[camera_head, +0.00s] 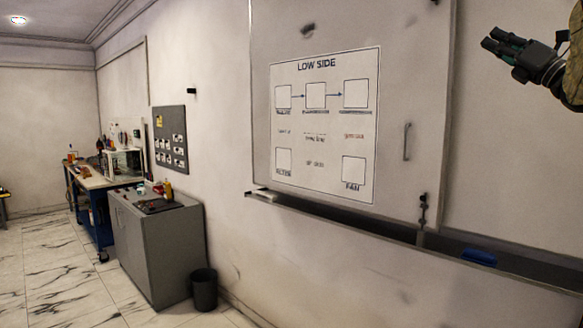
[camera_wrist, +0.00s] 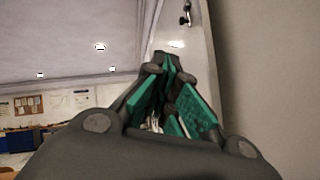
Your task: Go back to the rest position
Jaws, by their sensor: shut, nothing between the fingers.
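My gripper (camera_head: 497,42) is at the upper right of the head view, raised in front of the wall beside the large panel, pointing left. It has dark fingers with green pads. In the wrist view my gripper (camera_wrist: 168,72) fills the lower middle, its green-padded fingers shut with nothing held. The fingers appear clear of the panel and wall. The rest of my arm lies mostly outside the head view.
A large panel (camera_head: 395,60) bears a "LOW SIDE" chart (camera_head: 312,146) and a handle (camera_head: 407,141). A ledge (camera_head: 400,238) runs below, with a blue item (camera_head: 479,257) at right. A grey cabinet (camera_head: 160,250), bin (camera_head: 204,290) and workbench (camera_head: 95,182) stand left. Tiled floor is open.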

